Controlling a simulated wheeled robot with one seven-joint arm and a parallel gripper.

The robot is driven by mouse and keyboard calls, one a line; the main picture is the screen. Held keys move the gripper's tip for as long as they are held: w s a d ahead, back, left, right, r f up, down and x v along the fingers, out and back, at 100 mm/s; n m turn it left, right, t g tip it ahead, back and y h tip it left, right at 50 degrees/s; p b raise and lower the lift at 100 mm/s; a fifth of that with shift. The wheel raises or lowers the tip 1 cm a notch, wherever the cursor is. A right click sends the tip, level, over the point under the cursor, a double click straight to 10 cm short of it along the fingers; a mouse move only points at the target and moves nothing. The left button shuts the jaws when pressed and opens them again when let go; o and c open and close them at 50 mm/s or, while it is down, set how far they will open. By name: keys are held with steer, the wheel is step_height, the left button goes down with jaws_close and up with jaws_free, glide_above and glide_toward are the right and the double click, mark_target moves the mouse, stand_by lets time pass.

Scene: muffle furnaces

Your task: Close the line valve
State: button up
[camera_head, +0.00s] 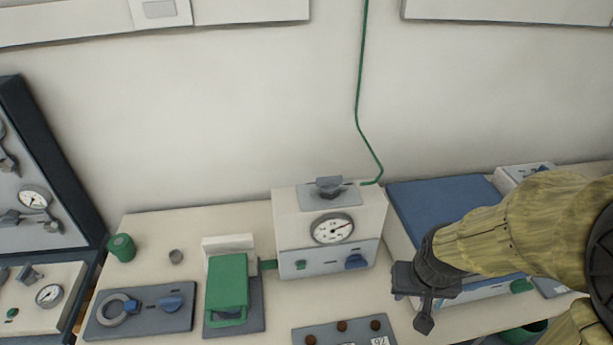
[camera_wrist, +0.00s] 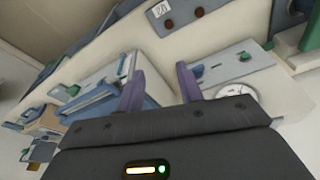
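A white box (camera_head: 287,220) with a round gauge (camera_head: 333,229) stands at the back middle of the bench. On its top is a grey handle (camera_head: 328,186) on a grey plate, beside a green line (camera_head: 358,95) coming down the wall. This handle looks like the line valve, but no label confirms it. The box front has a blue knob (camera_head: 356,262) and a small green knob (camera_head: 300,265). My gripper (camera_head: 424,322) points down, right of the box and apart from it. In the wrist view my gripper (camera_wrist: 160,84) has its two fingers spread, with nothing between them.
A blue-topped unit (camera_head: 440,205) stands right of the box, behind my gripper. A green block (camera_head: 228,283) and a panel with a blue knob (camera_head: 148,312) lie left. A panel with brown knobs (camera_head: 341,335) is in front. Gauge panels (camera_head: 35,230) stand at far left.

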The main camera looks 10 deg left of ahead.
steer(key=shift+a, duration=0.3)
steer(key=shift+o, duration=0.4)
steer(key=o, duration=0.4)
steer(key=shift+w+r, duration=0.1)
steer(key=shift+w, duration=0.05)
steer(key=o, duration=0.6)
steer(key=shift+n, duration=0.3)
steer(key=w+r, duration=0.1)
steer(key=w+r+p, duration=0.1)
steer(key=w, duration=0.1)
steer(key=w+a+r, duration=0.1)
steer(key=w, duration=0.1)
steer(key=shift+c, duration=0.2)
steer(key=w+a+r+n+g+p, duration=0.1)
steer(key=w+a+r+p, duration=0.3)
steer(key=w+a+r, duration=0.4)
steer(key=w+a+r+n+g+p, duration=0.1)
steer(key=w+a+r+p, duration=0.3)
steer(key=w+a+r, duration=0.5)
steer(key=w+r, duration=0.3)
steer(key=w, duration=0.1)
steer(key=shift+w+r+n+g, duration=0.2)
steer(key=shift+w+n+g, duration=0.1)
steer(key=shift+w+n, duration=0.1)
